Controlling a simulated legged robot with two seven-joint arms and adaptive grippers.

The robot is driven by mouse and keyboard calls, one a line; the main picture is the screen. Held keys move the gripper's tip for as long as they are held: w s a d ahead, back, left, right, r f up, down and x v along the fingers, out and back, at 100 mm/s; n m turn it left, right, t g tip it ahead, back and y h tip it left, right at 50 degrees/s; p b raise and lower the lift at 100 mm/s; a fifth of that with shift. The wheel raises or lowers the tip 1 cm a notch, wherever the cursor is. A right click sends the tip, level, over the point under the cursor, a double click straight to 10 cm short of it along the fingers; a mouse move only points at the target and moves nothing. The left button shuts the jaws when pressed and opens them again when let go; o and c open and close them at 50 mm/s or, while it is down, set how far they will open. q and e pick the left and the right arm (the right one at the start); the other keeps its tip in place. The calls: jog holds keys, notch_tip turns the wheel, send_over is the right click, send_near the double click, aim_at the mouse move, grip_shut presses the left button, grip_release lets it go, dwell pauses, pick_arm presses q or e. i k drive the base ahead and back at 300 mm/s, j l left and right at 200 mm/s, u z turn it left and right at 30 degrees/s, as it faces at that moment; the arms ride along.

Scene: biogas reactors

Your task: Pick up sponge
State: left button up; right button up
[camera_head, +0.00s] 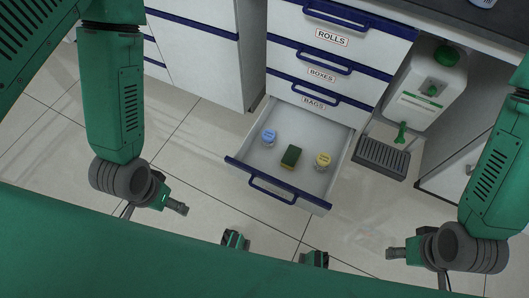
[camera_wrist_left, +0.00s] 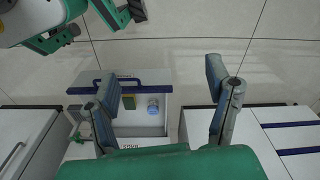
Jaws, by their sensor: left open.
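The sponge (camera_head: 291,157), dark green with a yellow layer, lies on the floor of the open drawer (camera_head: 318,178) between two small jars. In the left wrist view the sponge (camera_wrist_left: 129,102) shows between my gripper's fingers, farther off. My left gripper (camera_head: 178,207) is left of the drawer and apart from it. In its wrist view the two fingers of my left gripper (camera_wrist_left: 161,80) are wide apart with nothing held. My right gripper (camera_head: 394,253) is right of and nearer than the drawer, apart from it; its finger gap cannot be made out.
A blue-lidded jar (camera_head: 269,138) and a yellow-lidded jar (camera_head: 323,160) stand in the drawer beside the sponge. The drawer's blue handle (camera_head: 272,189) faces me. A white canister (camera_head: 427,88) with green caps stands right, above a grey drip tray (camera_head: 381,158). The tiled floor before the drawer is mostly free.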

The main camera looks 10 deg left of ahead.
aim_at(293, 153)
jog(key=i+j+z, duration=0.3)
jog(key=j, duration=0.35)
jog(key=i+j+z, duration=0.1)
jog(key=j+z, duration=0.15)
jog(key=j, duration=0.4)
jog(key=i+j+z, duration=0.15)
jog(key=j+z, duration=0.15)
jog(key=j, duration=0.4)
jog(key=j+z, duration=0.25)
jog(key=j, duration=0.45)
